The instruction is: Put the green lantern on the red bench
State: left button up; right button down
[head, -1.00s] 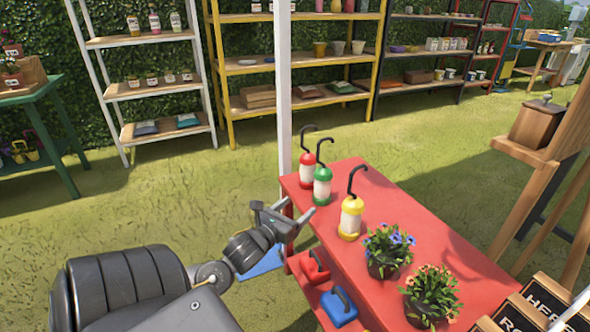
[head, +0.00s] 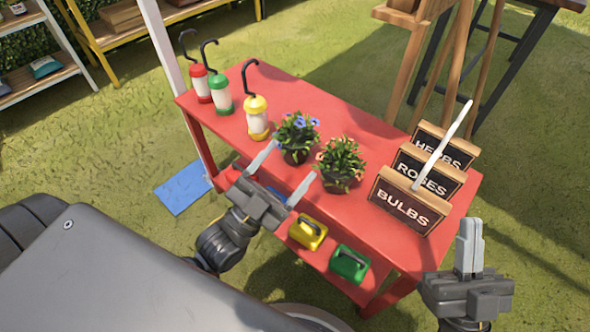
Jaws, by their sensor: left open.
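The green lantern (head: 221,96) stands upright on the red bench (head: 330,125), near its far left end. It has a pale body and a black hook handle. A red lantern (head: 201,84) stands just left of it and a yellow lantern (head: 256,118) to its right. My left gripper (head: 291,162) is open and empty at the bench's near edge, in front of the potted flowers and to the lower right of the green lantern. My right gripper (head: 469,222) is at the lower right, beyond the bench's right end, with its fingers together and nothing visible between them.
Potted blue flowers (head: 296,138) and orange flowers (head: 341,163) stand mid-bench. Signs, including BULBS (head: 405,207), and a slanted white stick (head: 445,143) are at the right. Yellow (head: 308,232) and green (head: 349,263) items sit on the lower shelf. A white post (head: 177,75) stands behind the bench's left end.

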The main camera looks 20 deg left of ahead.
pick_arm(q)
jog(key=s+d+r+n+t+h, duration=0.1)
jog(key=s+d+r+n+h, duration=0.1)
jog(key=s+d+r+n, duration=0.1)
jog(key=shift+s+d+r+n+h, duration=0.3)
jog(key=shift+r+n, duration=0.5)
jog(key=shift+n, duration=0.4)
jog(key=shift+t, duration=0.3)
